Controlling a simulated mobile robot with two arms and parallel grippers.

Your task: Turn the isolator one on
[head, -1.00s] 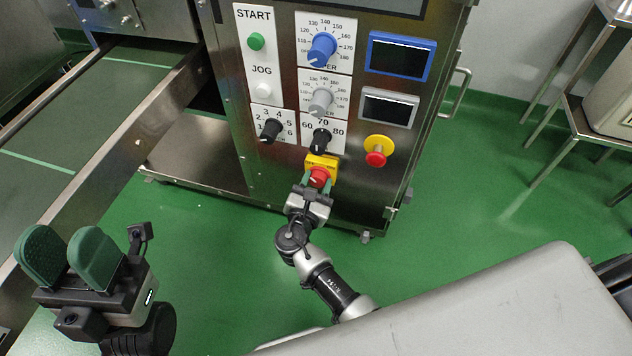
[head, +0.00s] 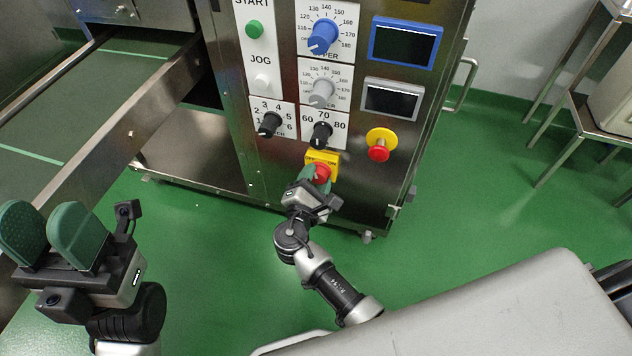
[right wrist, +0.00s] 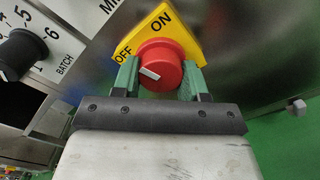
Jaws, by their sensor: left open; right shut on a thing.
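The isolator is a red round knob (head: 322,174) on a yellow plate (head: 323,158), low on the front of the steel machine. In the right wrist view the knob (right wrist: 162,64) has a white mark on its left part, and the plate (right wrist: 185,30) reads OFF at the left and ON at the top. My right gripper (head: 318,178) is shut on the knob, one green finger on each side; the fingers also show in the right wrist view (right wrist: 158,80). My left gripper (head: 48,238) is open and empty at the lower left, away from the panel.
Above the isolator are black dials (head: 321,134), a grey dial (head: 321,93) and a blue dial (head: 322,37). A red emergency button (head: 379,146) sits to the right. A conveyor (head: 88,150) runs at the left.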

